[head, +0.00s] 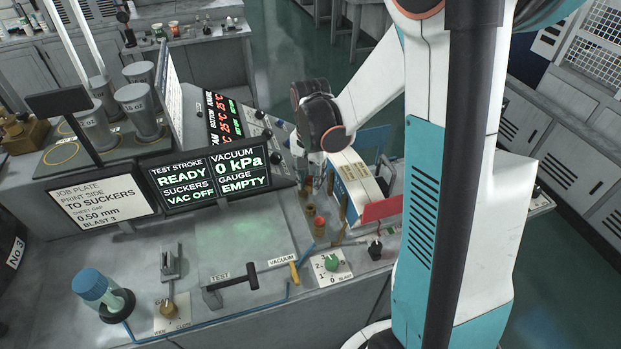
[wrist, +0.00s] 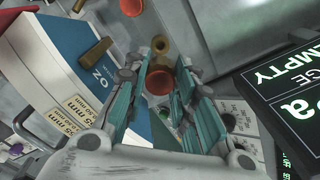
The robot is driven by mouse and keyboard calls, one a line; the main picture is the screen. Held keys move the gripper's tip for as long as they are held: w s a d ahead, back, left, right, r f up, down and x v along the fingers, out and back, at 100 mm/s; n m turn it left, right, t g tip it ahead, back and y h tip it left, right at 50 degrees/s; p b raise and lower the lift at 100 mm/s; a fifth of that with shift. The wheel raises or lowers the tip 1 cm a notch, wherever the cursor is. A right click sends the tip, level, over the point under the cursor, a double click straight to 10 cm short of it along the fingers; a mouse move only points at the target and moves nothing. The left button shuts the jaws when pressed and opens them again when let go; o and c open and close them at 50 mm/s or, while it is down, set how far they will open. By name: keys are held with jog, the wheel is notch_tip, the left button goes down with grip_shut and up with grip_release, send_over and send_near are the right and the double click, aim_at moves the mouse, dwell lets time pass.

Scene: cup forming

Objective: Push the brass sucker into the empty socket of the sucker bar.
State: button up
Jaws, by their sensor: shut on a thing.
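My gripper (wrist: 160,62) shows in the wrist view with its two teal fingers closed in around a brass sucker (wrist: 160,44). A red cup (wrist: 158,82) shows between the fingers, just below the brass part; I cannot tell whether it belongs to the held piece. Another red cup (wrist: 131,7) is at the top edge. In the head view my gripper is small and partly hidden behind my wrist, above brass and red-topped pieces (head: 319,223) on the bench. The sucker bar and its empty socket cannot be made out clearly in either view.
A blue and white box with size labels (head: 355,178) stands right of the gripper. A display (head: 210,178) reads VAC OFF, 0 kPa and EMPTY; it is close on the right in the wrist view. A green knob (head: 331,263) and levers sit in front. The grey plate is clear.

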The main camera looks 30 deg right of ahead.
aim_at(311, 193)
jog(key=shift+f+b, duration=2.1)
jog(key=shift+f, duration=0.55)
jog(key=shift+f+b, duration=1.6)
jog(key=shift+b, duration=0.25)
jog(key=o, duration=1.1)
jog(key=shift+o, duration=0.2)
notch_tip(311, 193, up, 12)
jog(key=shift+s, duration=0.1)
